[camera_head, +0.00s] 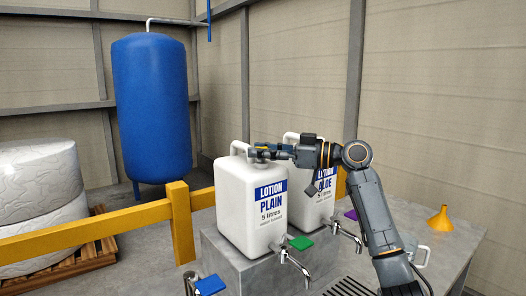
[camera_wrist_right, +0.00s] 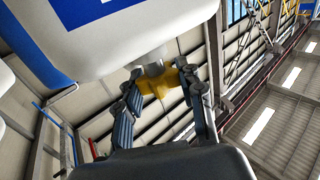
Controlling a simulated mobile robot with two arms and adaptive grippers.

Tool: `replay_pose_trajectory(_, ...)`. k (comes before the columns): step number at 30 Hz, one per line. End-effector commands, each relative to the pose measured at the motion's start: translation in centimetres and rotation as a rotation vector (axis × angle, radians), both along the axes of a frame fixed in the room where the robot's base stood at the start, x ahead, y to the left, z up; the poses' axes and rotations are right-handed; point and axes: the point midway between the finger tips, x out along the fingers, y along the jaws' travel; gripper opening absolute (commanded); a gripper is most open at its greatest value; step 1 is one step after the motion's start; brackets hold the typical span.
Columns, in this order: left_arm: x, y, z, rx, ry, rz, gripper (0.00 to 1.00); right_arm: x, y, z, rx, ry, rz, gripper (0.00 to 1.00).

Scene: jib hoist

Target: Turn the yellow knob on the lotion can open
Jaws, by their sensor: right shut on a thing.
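The white "LOTION PLAIN" can (camera_head: 235,190) stands upright on a grey block, with a handle on top. The yellow knob (camera_wrist_right: 153,87) shows in the right wrist view, on a short grey stem at the can's end. My right gripper (camera_head: 262,152) reaches in from the right over the plain can's top. In the right wrist view its fingers (camera_wrist_right: 160,88) are on both sides of the yellow knob and shut on it. In the head view the gripper hides the knob. My left gripper is not in view.
A white "LOTION ALOE" can (camera_head: 318,211) stands just to the right, partly behind my arm. Taps with green (camera_head: 300,243), purple (camera_head: 352,214) and blue (camera_head: 210,284) levers stand in front. A yellow funnel (camera_head: 440,219) sits at right. A yellow rail (camera_head: 100,231) runs at left.

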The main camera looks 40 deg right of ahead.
Motion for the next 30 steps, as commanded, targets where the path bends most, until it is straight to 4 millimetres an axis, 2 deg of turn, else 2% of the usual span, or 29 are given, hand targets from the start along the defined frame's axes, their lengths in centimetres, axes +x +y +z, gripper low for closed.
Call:
replay_pose_trajectory(5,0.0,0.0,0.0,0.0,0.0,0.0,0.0,0.0,0.0,0.0,0.0,0.001,0.0,0.06)
replay_pose_trajectory(6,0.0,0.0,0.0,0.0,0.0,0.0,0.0,0.0,0.0,0.0,0.0,0.001,0.0,0.4)
replay_pose_trajectory(9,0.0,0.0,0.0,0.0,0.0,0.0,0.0,0.0,0.0,-0.1,0.0,0.001,0.0,0.6)
replay_pose_trajectory(21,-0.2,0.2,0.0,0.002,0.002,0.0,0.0,-0.3,-0.2,-0.1,0.001,0.002,0.0,0.61)
replay_pose_trajectory(26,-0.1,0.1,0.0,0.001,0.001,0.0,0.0,-2.1,-1.3,-0.1,0.001,0.003,-0.002,0.61)
replay_pose_trajectory(30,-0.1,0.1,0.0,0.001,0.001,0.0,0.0,-4.5,-2.7,-0.1,0.001,0.003,-0.002,0.61)
